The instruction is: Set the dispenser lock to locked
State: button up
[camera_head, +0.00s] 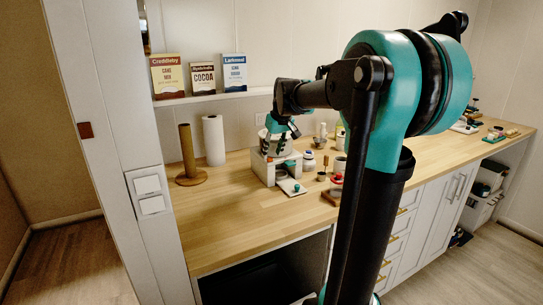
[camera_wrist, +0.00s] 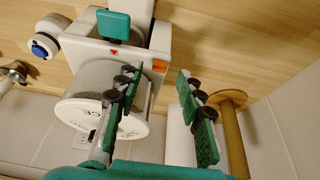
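The white dispenser (camera_head: 268,170) stands on the wooden counter, partly hidden by my gripper (camera_head: 277,135) in the head view. In the wrist view the dispenser body (camera_wrist: 90,50) appears inverted. It carries a teal square tab (camera_wrist: 113,25), a red triangle mark (camera_wrist: 113,52), a small orange patch (camera_wrist: 159,66) and a round white container with lettering (camera_wrist: 95,105). I cannot tell which part is the lock. My gripper also shows in the wrist view (camera_wrist: 157,73), open and empty. Its left finger overlaps the container and its right finger is beside the dispenser; contact is unclear.
A blue button (camera_wrist: 42,47) sits left of the dispenser in the wrist view. A paper towel roll (camera_head: 213,140) and a wooden post holder (camera_head: 188,155) stand left of the dispenser. Jars (camera_head: 309,160) stand right. Boxes (camera_head: 203,78) sit on the shelf above. The front-left counter is clear.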

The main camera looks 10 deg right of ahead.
aim_at(270, 160)
jog(key=shift+x, duration=1.25)
jog(key=shift+c, duration=0.5)
grip_shut()
